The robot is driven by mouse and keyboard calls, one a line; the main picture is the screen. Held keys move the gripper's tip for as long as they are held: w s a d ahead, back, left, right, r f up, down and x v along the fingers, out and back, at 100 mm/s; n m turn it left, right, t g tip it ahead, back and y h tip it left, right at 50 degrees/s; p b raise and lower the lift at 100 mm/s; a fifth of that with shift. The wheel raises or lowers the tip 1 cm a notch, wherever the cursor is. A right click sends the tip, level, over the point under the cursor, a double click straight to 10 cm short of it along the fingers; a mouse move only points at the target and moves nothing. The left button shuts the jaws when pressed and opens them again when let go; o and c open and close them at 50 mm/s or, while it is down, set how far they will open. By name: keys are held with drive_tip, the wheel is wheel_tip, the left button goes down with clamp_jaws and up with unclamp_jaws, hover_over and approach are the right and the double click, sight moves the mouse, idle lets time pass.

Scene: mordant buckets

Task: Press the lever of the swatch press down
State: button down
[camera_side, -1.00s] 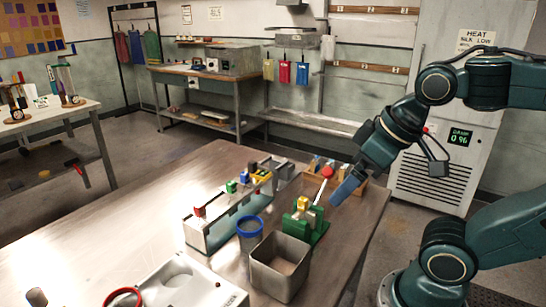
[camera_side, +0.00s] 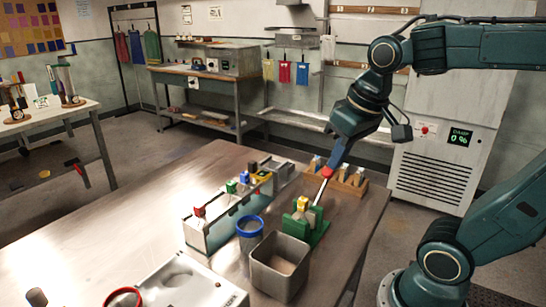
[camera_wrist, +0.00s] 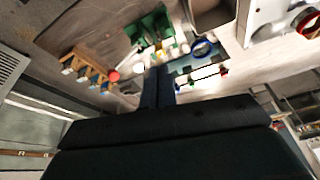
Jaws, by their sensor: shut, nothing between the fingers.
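The swatch press has a green base (camera_side: 318,232) with a yellow block (camera_side: 303,203) on it. Its pale metal lever (camera_side: 320,192) slants up to a red knob (camera_side: 327,173). In the wrist view the green base (camera_wrist: 152,24) is at the top and the red knob (camera_wrist: 113,75) lies left of my fingers. My gripper (camera_side: 333,168) is shut and empty, its blue fingers pointing down just above and behind the knob in the side view. The wrist view shows the shut fingers (camera_wrist: 158,72) apart from the knob in the picture; contact cannot be told.
A wooden rack (camera_side: 350,184) with several small pieces stands right behind the lever. A square metal bucket (camera_side: 278,278) and a blue-rimmed container (camera_side: 250,238) stand in front and left. A long trough with coloured blocks is farther left. The table's right edge is close.

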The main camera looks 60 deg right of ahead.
drive_tip(key=shift+w+d+f+m+g+y, duration=0.25)
drive_tip(key=shift+w+d+f+m+g, duration=0.75)
drive_tip(key=shift+d, duration=1.75)
drive_tip(key=shift+w+d+f+m+g+y, duration=0.2)
drive_tip(key=shift+w+d+m+g, duration=0.35)
drive_tip(key=shift+w+d+m, duration=1.6)
drive_tip(key=shift+w+d+f+m+g+y, duration=0.25)
drive_tip(key=shift+w+d+f+g, duration=0.65)
drive_tip(key=shift+d, duration=2.45)
drive_tip(key=shift+w+r, duration=0.2)
drive_tip(key=shift+r, duration=0.1)
drive_tip(key=shift+f, duration=0.1)
